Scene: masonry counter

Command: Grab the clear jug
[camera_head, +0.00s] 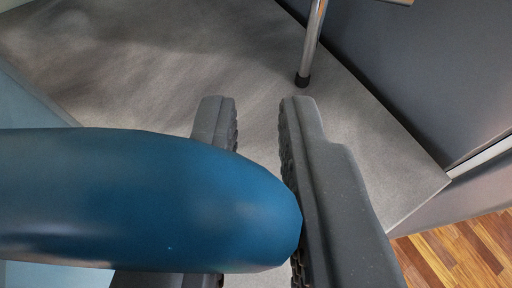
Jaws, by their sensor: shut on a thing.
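My gripper (258,108) points away from the camera, its two dark grey ribbed fingers a short gap apart. A large, smooth, opaque blue thing with a rounded end (140,205) reaches in from the left edge. It covers much of the left finger, and its end meets the inner side of the right finger. My gripper is shut on this blue thing. Only part of it shows, so I cannot tell its full shape. I see no clear see-through jug in this view.
A grey stone-like surface (120,60) lies beyond the fingers, with its edge at the right. A metal leg with a black foot (303,80) stands on it near the top. Wooden flooring (460,255) shows at lower right. Dark grey panels (440,70) rise at upper right.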

